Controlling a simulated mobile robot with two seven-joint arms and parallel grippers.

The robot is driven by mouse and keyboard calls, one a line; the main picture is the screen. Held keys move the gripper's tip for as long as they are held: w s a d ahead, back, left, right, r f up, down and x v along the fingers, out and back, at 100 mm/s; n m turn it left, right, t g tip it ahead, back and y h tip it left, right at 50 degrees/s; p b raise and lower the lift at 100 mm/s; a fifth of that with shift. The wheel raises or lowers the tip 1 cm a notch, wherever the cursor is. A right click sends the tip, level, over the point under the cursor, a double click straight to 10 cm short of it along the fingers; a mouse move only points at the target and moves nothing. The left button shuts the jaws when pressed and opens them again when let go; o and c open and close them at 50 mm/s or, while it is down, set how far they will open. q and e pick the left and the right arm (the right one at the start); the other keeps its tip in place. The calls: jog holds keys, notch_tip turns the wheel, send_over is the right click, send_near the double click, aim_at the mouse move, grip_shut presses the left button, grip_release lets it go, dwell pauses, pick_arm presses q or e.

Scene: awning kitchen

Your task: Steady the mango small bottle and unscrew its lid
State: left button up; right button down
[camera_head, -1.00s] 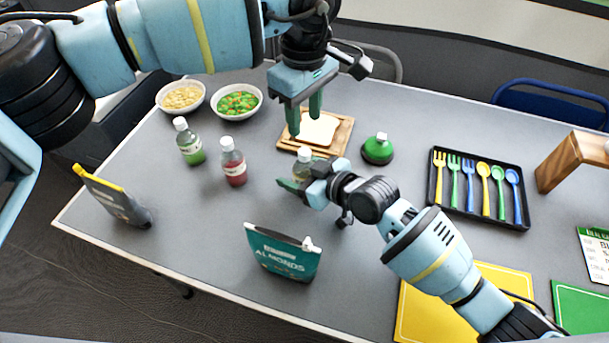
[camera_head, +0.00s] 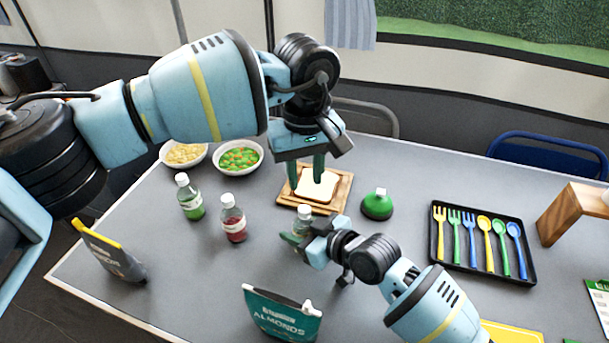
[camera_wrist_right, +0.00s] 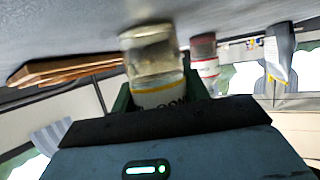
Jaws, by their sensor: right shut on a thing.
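The mango small bottle (camera_head: 304,214) is a clear bottle with a white lid. It stands in the middle of the table, partly hidden by my right gripper (camera_head: 303,240). My right gripper is shut around its body. In the right wrist view the bottle (camera_wrist_right: 155,62) sits between the fingers, its label with a yellow stripe ending in "GO". My left gripper (camera_head: 306,172) points down with its fingers apart and empty. It hangs above the bread board, behind and above the bottle in the head view.
A red bottle (camera_head: 233,220) and a green bottle (camera_head: 189,197) stand to the left. A bread board (camera_head: 340,195) lies behind, with a green round container (camera_head: 377,205) to its right. An almonds bag (camera_head: 281,315) stands in front. A cutlery tray (camera_head: 460,264) is at right.

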aim_at(304, 208)
pick_arm(q)
jog(key=m, duration=0.6)
jog(key=shift+m, duration=0.3)
jog(key=m, duration=0.5)
jog(key=shift+f, duration=4)
jog(key=shift+c, duration=0.2)
